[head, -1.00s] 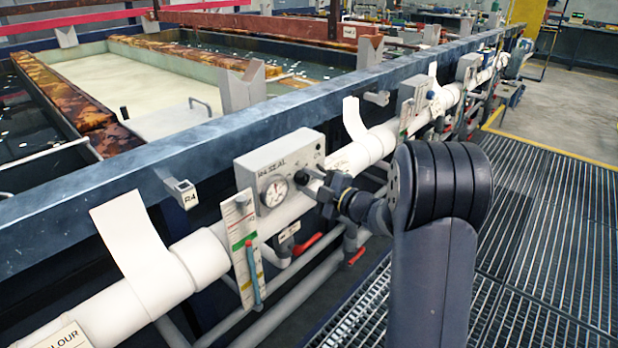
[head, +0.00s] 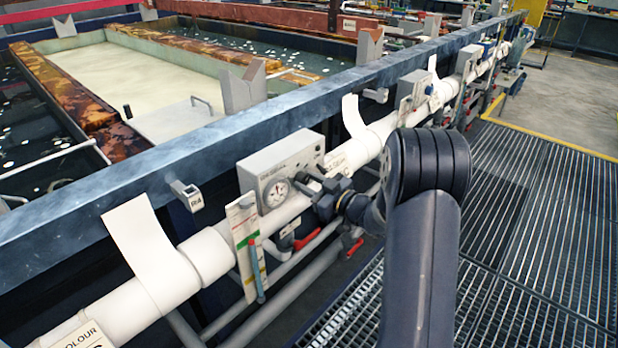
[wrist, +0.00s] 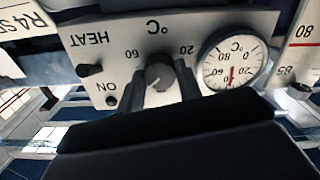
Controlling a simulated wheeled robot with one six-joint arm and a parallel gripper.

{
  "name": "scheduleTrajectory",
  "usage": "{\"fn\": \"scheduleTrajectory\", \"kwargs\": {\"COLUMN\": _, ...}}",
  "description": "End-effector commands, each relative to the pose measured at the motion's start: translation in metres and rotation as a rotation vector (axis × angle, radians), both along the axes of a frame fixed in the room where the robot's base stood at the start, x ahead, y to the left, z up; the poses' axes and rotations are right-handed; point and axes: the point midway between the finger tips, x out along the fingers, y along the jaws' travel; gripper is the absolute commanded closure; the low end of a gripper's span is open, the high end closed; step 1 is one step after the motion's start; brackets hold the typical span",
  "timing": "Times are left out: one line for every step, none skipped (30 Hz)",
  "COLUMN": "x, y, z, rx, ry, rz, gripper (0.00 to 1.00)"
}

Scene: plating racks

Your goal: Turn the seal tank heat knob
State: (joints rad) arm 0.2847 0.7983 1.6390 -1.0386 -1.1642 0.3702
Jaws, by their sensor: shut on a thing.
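The grey R4 seal heat control box (head: 259,165) is on the white pipe along the tank side. In the wrist view its panel (wrist: 110,38) appears upside down, with HEAT and ON lettering and a °C scale. The dark round heat knob (wrist: 159,75) sits between the 60 and 20 marks, a light pointer line on it. My gripper (wrist: 161,82) has a finger on each side of the knob and is shut on it. In the head view my gripper (head: 308,184) is at the box front, and the knob is hidden there.
A round temperature dial (wrist: 232,62) and a dark button (wrist: 90,70) are close beside the knob. A level gauge card (head: 245,245) hangs left of the box. Red-handled valves (head: 307,239) are below. Grating floor (head: 540,220) at right is clear.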

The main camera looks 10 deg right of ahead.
Motion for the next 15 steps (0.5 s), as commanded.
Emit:
{"fn": "scheduleTrajectory", "kwargs": {"x": -0.0007, "y": -0.0001, "z": 0.0003, "rx": 0.026, "ry": 0.024, "rz": 0.0, "gripper": 0.89}}
{"fn": "scheduleTrajectory", "kwargs": {"x": -0.0006, "y": -0.0001, "z": 0.0002, "rx": 0.041, "ry": 0.035, "rz": 0.0, "gripper": 0.89}}
{"fn": "scheduleTrajectory", "kwargs": {"x": -0.0006, "y": -0.0001, "z": -0.0001, "rx": 0.061, "ry": 0.049, "rz": 0.0, "gripper": 0.89}}
{"fn": "scheduleTrajectory", "kwargs": {"x": -0.0005, "y": -0.0001, "z": -0.0004, "rx": 0.075, "ry": 0.06, "rz": 0.0, "gripper": 0.89}}
{"fn": "scheduleTrajectory", "kwargs": {"x": -0.0005, "y": -0.0001, "z": -0.0005, "rx": 0.087, "ry": 0.068, "rz": -0.001, "gripper": 0.89}}
{"fn": "scheduleTrajectory", "kwargs": {"x": -0.0006, "y": -0.0001, "z": -0.0007, "rx": 0.104, "ry": 0.08, "rz": -0.001, "gripper": 0.89}}
{"fn": "scheduleTrajectory", "kwargs": {"x": -0.0006, "y": -0.0002, "z": -0.0008, "rx": 0.114, "ry": 0.088, "rz": -0.001, "gripper": 0.89}}
{"fn": "scheduleTrajectory", "kwargs": {"x": -0.0006, "y": -0.0002, "z": -0.0009, "rx": 0.123, "ry": 0.094, "rz": -0.001, "gripper": 0.89}}
{"fn": "scheduleTrajectory", "kwargs": {"x": -0.0006, "y": -0.0002, "z": -0.001, "rx": 0.135, "ry": 0.103, "rz": -0.001, "gripper": 0.89}}
{"fn": "scheduleTrajectory", "kwargs": {"x": -0.0006, "y": -0.0002, "z": -0.0011, "rx": 0.143, "ry": 0.108, "rz": -0.001, "gripper": 0.89}}
{"fn": "scheduleTrajectory", "kwargs": {"x": -0.0006, "y": -0.0002, "z": -0.0012, "rx": 0.149, "ry": 0.113, "rz": -0.001, "gripper": 0.89}}
{"fn": "scheduleTrajectory", "kwargs": {"x": -0.0006, "y": -0.0003, "z": -0.0013, "rx": 0.157, "ry": 0.119, "rz": -0.002, "gripper": 0.89}}
{"fn": "scheduleTrajectory", "kwargs": {"x": -0.0005, "y": -0.0003, "z": -0.0014, "rx": 0.162, "ry": 0.122, "rz": -0.002, "gripper": 0.89}}
{"fn": "scheduleTrajectory", "kwargs": {"x": -0.0005, "y": -0.0003, "z": -0.0015, "rx": 0.166, "ry": 0.125, "rz": -0.002, "gripper": 0.89}}
{"fn": "scheduleTrajectory", "kwargs": {"x": -0.0005, "y": -0.0003, "z": -0.0016, "rx": 0.171, "ry": 0.129, "rz": -0.002, "gripper": 0.89}}
